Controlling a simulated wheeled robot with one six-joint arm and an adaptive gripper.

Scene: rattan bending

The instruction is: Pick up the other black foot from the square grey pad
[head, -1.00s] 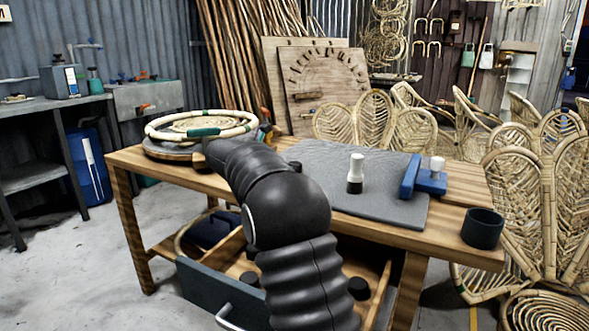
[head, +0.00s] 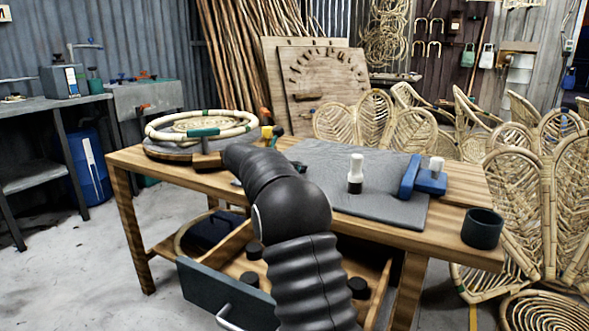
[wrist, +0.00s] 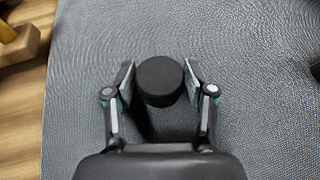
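The black foot (wrist: 160,81) is a short round black disc on the square grey pad (wrist: 255,60), seen in the wrist view. My gripper (wrist: 159,80) has one finger on each side of it, very close, with a thin gap showing at the left finger. The fingers look open around the foot. In the head view the grey pad (head: 393,207) lies on the bench, and my arm hides the foot and my fingertips.
A dark cup (head: 482,228) is at the bench's right corner. A rattan ring (head: 201,127) sits at the left. Black discs (head: 358,287) lie in the open drawer below.

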